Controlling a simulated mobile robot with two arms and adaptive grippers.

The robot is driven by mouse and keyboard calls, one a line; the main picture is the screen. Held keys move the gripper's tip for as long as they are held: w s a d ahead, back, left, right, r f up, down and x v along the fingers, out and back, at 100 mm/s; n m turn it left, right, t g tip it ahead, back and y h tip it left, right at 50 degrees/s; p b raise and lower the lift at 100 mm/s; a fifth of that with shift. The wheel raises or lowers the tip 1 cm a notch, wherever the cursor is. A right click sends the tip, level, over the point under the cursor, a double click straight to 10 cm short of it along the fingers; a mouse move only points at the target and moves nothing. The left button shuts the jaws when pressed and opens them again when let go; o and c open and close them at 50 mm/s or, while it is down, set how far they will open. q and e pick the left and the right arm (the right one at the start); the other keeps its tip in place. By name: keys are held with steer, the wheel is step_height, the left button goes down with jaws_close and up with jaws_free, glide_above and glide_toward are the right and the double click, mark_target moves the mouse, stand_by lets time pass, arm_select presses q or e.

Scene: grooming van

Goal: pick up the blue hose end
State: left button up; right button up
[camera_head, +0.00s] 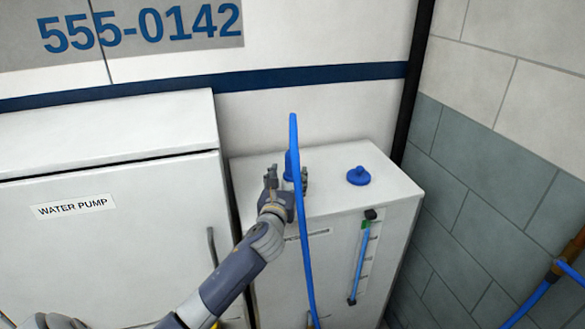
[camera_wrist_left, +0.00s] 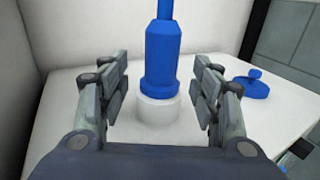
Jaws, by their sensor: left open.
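The blue hose end (camera_wrist_left: 161,62) is a thick blue fitting standing upright on a short white collar (camera_wrist_left: 158,107) on top of the white tank (camera_head: 330,207). In the head view the hose end (camera_head: 288,168) is partly hidden by my gripper and the hose. The thin blue hose (camera_head: 305,250) rises above it and hangs down in front of the tank. My left gripper (camera_head: 286,180) is open and empty at the hose end. In the left wrist view its fingers (camera_wrist_left: 161,90) stand one on each side of the fitting, with a gap at both sides. My right gripper is not in view.
A blue cap (camera_head: 358,176) lies on the tank top, right of the hose end. A white cabinet labelled WATER PUMP (camera_head: 120,225) stands close on the left. A tiled wall (camera_head: 490,150) is at the right. A blue level tube (camera_head: 361,260) runs down the tank's front.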

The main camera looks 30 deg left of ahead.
mark_target(291, 170)
arm_select(q)
steer(key=p+x, duration=0.1)
steer(key=x, duration=0.3)
steer(key=shift+r, duration=0.1)
steer(key=shift+w+a, duration=0.1)
steer(key=shift+w, duration=0.3)
steer(key=shift+w+a, duration=0.1)
steer(key=shift+w, duration=0.15)
steer(key=shift+c, duration=0.3)
steer(key=shift+s, duration=0.1)
steer(key=c, duration=1.3)
jaws_close()
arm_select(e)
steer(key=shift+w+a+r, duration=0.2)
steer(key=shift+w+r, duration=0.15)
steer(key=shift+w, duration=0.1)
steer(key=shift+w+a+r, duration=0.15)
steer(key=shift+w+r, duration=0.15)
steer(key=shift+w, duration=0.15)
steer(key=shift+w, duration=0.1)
